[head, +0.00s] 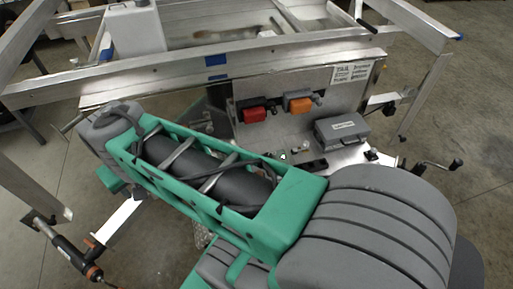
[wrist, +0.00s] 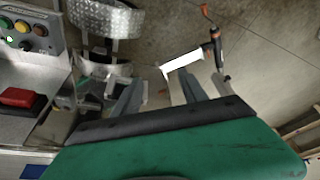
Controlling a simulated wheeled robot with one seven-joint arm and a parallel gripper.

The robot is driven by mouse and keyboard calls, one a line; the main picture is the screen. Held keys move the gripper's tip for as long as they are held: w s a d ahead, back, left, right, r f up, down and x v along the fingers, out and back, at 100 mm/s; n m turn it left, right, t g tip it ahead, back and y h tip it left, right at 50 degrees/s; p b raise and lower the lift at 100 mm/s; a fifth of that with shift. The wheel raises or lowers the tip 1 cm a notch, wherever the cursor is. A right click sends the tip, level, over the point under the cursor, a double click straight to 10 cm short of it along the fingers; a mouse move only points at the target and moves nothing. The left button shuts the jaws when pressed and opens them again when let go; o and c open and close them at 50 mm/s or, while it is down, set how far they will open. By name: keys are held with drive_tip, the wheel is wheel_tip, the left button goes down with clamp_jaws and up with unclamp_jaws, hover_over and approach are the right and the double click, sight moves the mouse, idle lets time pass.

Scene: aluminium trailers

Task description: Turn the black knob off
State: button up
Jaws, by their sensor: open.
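My gripper (wrist: 160,92) is open and empty in the wrist view. Its two grey fingers are apart, with floor between them. It is to the right of the control box and does not touch it.
A metal panel carries a red switch (head: 254,114) and an orange switch (head: 298,103). A grey case (head: 341,131) sits to their right. Aluminium beams (head: 190,62) cross behind. A clamp-like tool (head: 72,255) stands at lower left. A round patterned metal part (wrist: 108,18) is near the control box.

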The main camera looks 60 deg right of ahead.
drive_tip(key=w+d+f+m+g+h+b, duration=0.15)
drive_tip(key=d+f+m, duration=0.3)
drive_tip(key=d, duration=0.45)
drive_tip(key=m+g+b, duration=0.5)
drive_tip(key=m+b, duration=0.1)
drive_tip(key=m, duration=1.4)
approach(267, 155)
drive_tip(key=f, duration=0.1)
drive_tip(key=shift+g+h, duration=0.25)
drive_tip(key=shift+h, duration=0.2)
drive_tip(key=x, duration=0.4)
drive_tip(key=p+x, duration=0.1)
drive_tip(key=x, duration=0.1)
drive_tip(key=shift+s+a+f, duration=0.2)
drive_tip(key=shift+a+f, duration=0.05)
drive_tip(key=shift+f, duration=0.05)
drive_tip(key=shift+d+f, duration=0.1)
drive_tip(key=shift+f, duration=0.3)
clamp_jaws()
